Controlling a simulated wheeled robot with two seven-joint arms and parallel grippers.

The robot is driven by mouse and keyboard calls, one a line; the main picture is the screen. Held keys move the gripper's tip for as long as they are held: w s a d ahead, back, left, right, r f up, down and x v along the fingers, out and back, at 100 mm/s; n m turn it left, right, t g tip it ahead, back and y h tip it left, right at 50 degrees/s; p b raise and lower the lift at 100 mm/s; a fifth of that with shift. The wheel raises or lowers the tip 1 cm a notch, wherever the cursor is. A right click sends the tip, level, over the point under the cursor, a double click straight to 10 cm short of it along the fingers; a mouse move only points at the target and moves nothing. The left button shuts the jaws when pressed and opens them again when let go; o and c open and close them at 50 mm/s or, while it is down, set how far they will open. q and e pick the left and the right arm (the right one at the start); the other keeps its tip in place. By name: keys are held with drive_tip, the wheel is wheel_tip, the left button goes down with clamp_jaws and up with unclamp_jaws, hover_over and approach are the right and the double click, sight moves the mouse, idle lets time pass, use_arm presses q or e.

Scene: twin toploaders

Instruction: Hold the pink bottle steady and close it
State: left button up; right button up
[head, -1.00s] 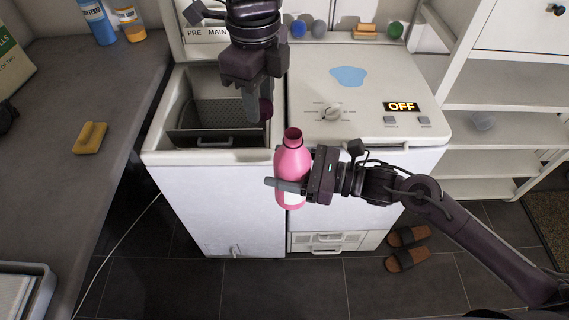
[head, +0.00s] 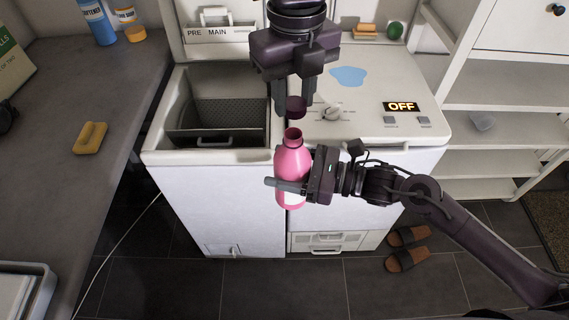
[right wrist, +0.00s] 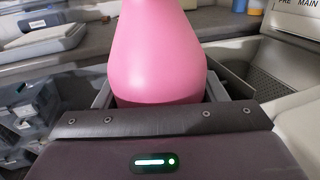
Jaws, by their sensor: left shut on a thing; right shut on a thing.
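The pink bottle (head: 291,162) stands upright in the head view, in front of the washing machine, with its dark red neck open at the top. My right gripper (head: 287,186) is shut around its body; the right wrist view shows the pink bottle (right wrist: 158,55) filling the space between the fingers. My left gripper (head: 294,103) is shut on the dark red cap (head: 296,107). The cap is just above the bottle's mouth, apart from it by a small gap.
The left washer's open tub (head: 218,112) is behind and left of the bottle. The right machine's top (head: 365,95) has a dial and an OFF display. A grey counter (head: 75,180) with a yellow sponge-like object (head: 90,138) runs along the left.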

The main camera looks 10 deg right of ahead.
sight(292, 161)
use_arm(q)
drive_tip(key=shift+f, duration=1.65)
drive_tip(key=shift+f, duration=0.85)
drive_tip(key=shift+f, duration=0.6)
